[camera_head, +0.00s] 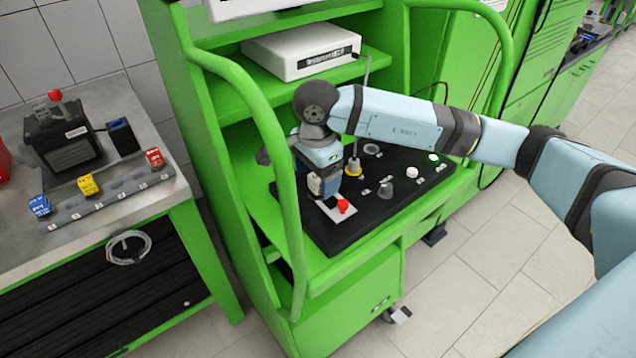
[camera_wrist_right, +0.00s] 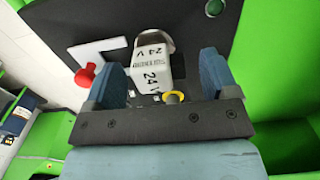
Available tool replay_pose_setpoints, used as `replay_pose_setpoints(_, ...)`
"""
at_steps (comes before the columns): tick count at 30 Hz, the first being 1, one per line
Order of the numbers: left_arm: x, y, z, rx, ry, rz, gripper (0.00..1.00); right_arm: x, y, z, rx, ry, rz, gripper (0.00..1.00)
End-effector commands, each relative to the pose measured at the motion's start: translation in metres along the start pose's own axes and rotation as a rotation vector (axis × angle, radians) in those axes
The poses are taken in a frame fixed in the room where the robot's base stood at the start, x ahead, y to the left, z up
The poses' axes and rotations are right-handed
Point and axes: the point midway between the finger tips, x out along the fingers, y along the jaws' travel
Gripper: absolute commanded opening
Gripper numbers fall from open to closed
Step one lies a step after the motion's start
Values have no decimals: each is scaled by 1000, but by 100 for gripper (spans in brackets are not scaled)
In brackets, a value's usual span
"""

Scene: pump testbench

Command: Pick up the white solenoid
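The white solenoid (camera_wrist_right: 152,72) shows in the right wrist view as a white block marked "24 V", on the dark panel. My right gripper (camera_wrist_right: 162,80) is open, with one blue finger on each side of it and gaps visible between. My left gripper is not in view.
A red knob (camera_head: 343,206) sits close beside my right gripper. A yellow-based connector (camera_head: 352,167) with a cable stands just behind it. A green rail (camera_head: 285,190) curves along the left. Blue, yellow (camera_head: 88,184) and red blocks sit on the left bench.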

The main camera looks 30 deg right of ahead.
Motion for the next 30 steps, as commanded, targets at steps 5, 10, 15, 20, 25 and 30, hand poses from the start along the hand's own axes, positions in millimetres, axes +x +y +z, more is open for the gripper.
replay_pose_setpoints(5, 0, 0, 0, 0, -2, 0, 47, 0, 0, 0, 0, 0, 0, 41)
replay_pose_setpoints(10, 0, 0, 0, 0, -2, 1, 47, -1, 0, 0, 0, 0, -1, 20)
replay_pose_setpoints(15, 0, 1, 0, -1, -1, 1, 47, -1, 0, 0, 0, 0, -1, 20)
replay_pose_setpoints(20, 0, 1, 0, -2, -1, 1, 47, -9, -1, 0, 1, 1, -3, 20)
replay_pose_setpoints(25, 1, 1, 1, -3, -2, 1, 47, -32, -1, 0, 1, 1, -5, 20)
replay_pose_setpoints(30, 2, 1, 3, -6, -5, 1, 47, -77, -2, 0, 0, 1, -8, 20)
